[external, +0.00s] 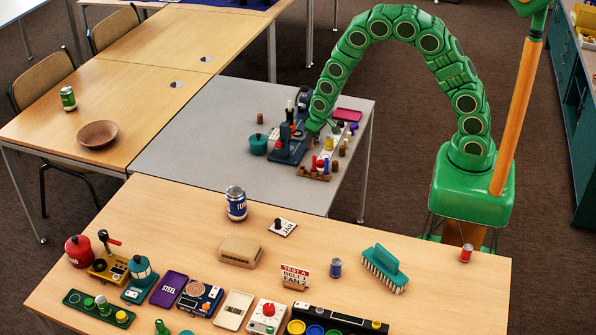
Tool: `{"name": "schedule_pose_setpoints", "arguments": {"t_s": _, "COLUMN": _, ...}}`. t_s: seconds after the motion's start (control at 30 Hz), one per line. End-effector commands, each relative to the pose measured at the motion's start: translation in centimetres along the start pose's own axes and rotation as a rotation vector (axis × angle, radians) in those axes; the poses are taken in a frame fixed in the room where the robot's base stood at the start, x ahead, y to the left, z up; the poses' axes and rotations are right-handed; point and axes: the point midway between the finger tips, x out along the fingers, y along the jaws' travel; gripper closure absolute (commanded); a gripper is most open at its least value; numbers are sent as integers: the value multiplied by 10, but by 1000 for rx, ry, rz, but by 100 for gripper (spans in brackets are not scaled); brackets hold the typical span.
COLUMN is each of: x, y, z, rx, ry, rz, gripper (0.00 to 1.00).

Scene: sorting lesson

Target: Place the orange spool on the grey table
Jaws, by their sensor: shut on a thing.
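A small orange-red cylinder (466,253), which looks like the orange spool, stands upright on the front wooden table near its right end. The grey table (205,140) is behind that table, with a cluster of objects on its right part. My green arm arches over to this cluster, and my gripper (309,132) is low among the objects, beside a dark blue device (289,148). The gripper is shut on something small. Its fingers and what they hold are too small and crowded to make out. The gripper is well away from the orange-red cylinder.
Near my gripper are a teal pot (258,145), a pink tray (347,115) and a rack of coloured pegs (318,168). The grey table's left part is clear. The front table holds a blue can (236,203), a teal brush (385,267), a blue spool (335,267) and several devices.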

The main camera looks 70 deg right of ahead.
Motion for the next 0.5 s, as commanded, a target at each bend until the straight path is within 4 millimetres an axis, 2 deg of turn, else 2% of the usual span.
{"name": "schedule_pose_setpoints", "arguments": {"t_s": 0.3, "x": 30, "y": 0, "z": 6, "rx": -1, "ry": -4, "rz": 0, "gripper": 100}}
{"name": "schedule_pose_setpoints", "arguments": {"t_s": 0.5, "x": 34, "y": 0, "z": 7, "rx": -1, "ry": -1, "rz": 0, "gripper": 100}}
